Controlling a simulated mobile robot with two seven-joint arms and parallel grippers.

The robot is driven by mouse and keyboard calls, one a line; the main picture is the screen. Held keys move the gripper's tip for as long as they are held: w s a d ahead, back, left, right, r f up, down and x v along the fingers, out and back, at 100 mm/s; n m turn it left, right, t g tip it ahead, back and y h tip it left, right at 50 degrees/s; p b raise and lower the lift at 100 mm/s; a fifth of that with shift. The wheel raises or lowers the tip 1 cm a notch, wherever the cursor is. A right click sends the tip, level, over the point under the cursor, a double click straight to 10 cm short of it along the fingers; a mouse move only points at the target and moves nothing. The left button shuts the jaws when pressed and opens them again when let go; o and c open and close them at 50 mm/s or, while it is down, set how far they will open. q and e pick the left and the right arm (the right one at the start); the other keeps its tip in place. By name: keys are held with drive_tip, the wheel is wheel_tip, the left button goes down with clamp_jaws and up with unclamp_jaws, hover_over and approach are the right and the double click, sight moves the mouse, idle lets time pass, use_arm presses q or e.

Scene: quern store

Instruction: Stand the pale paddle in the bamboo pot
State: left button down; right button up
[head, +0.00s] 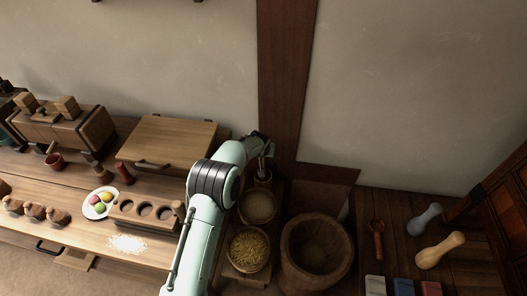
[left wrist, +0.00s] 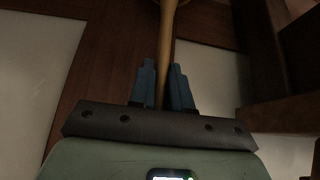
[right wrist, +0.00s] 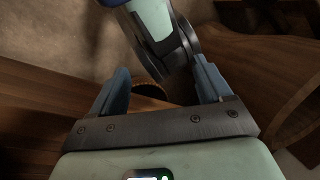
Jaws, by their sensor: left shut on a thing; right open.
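A small tan upright pot, which looks like the bamboo pot (head: 263,181), stands behind the bowls at the foot of the dark post. My left gripper (head: 267,150) is just above it in the head view. In the left wrist view, my left gripper is shut on the slim wooden handle of the pale paddle (left wrist: 168,50). The handle runs up to a wider part cut off by the top edge. I cannot tell whether the paddle touches the pot. My right gripper (right wrist: 161,78) is open and empty; it is outside the head view.
A bowl of grain (head: 258,206), a bowl of pale strips (head: 249,250) and a large wooden mortar (head: 290,262) stand close by. A bench (head: 50,200) with a block of round wells (head: 145,221) is at left. My other arm crosses the right wrist view.

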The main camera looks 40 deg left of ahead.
use_arm(q)
drive_tip(key=shift+f+b, duration=1.25)
drive_tip(key=shift+f, duration=0.75)
use_arm(e)
drive_tip(key=shift+t+h, duration=0.4)
drive_tip(key=shift+t, duration=0.2)
drive_tip(key=shift+w+d+f, duration=0.3)
drive_tip(key=shift+w+f, duration=0.25)
drive_tip(key=shift+w, duration=0.15)
drive_tip(key=shift+w+d+f, duration=0.35)
drive_tip(key=shift+w+f, duration=0.15)
drive_tip(key=shift+w, duration=0.15)
drive_tip(key=shift+w+d+f, duration=0.3)
drive_tip(key=shift+w+f, duration=0.25)
drive_tip(key=shift+w, duration=0.15)
use_arm(q)
drive_tip(key=c, duration=1)
unclamp_jaws()
